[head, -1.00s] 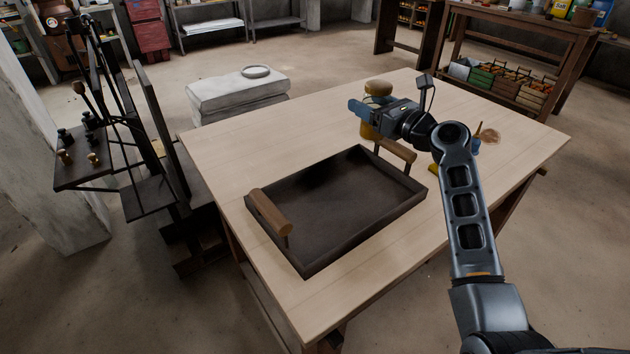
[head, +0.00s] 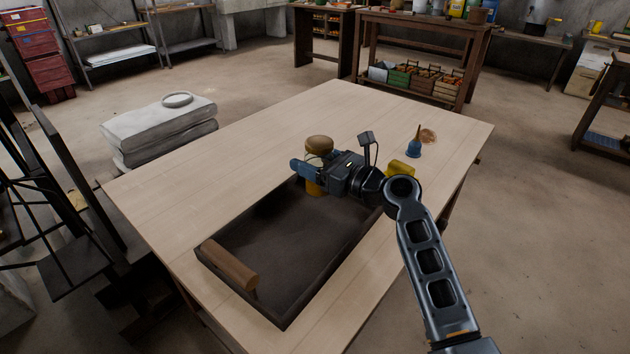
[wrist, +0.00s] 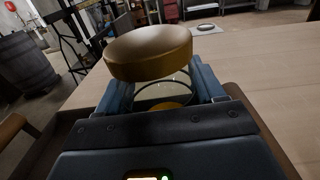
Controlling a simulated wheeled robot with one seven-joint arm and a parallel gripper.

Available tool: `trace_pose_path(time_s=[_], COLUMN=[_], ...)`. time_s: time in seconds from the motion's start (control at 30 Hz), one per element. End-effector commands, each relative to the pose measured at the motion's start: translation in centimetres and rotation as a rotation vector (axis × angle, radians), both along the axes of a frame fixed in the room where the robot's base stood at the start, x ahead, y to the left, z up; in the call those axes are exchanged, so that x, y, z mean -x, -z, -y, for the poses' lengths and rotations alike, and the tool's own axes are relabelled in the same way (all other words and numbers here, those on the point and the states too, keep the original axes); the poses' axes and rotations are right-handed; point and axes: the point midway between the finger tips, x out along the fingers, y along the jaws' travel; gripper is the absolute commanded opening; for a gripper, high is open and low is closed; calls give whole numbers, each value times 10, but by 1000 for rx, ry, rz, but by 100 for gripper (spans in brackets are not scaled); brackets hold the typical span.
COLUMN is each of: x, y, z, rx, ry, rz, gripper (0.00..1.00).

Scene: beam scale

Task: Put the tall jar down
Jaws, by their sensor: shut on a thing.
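The tall jar (head: 314,187) has a round tan lid and yellow contents. My gripper (head: 308,170) is shut on it, its blue fingers on either side of the glass below the lid. In the wrist view the jar's lid (wrist: 150,52) stands above the fingers and looks upright. In the head view the jar's lower part overlaps the far end of the dark tray (head: 215,268). Its base is not clearly seen, so I cannot tell whether it touches anything.
The tray lies on a pale wooden table (head: 240,150), its near wooden handle (head: 230,265) showing. A blue spouted bottle (head: 414,148), a yellow object (head: 401,169) and a tan round piece (head: 428,136) are right of my gripper. The table's far left part is clear.

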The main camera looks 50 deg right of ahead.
Motion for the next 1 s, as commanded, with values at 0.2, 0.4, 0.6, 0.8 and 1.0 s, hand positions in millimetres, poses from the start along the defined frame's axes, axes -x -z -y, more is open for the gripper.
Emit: trace_pose_path(time_s=[0.2,0.4,0.6,0.8,1.0], x=[12,12,11,11,12], y=[11,39,46,46,49], z=[-2,-2,-2,-2,-2], rx=[0,-1,2,1,1], ry=[1,2,1,1,1], rz=[1,1,3,3,1], gripper=[26,26,26,26,77])
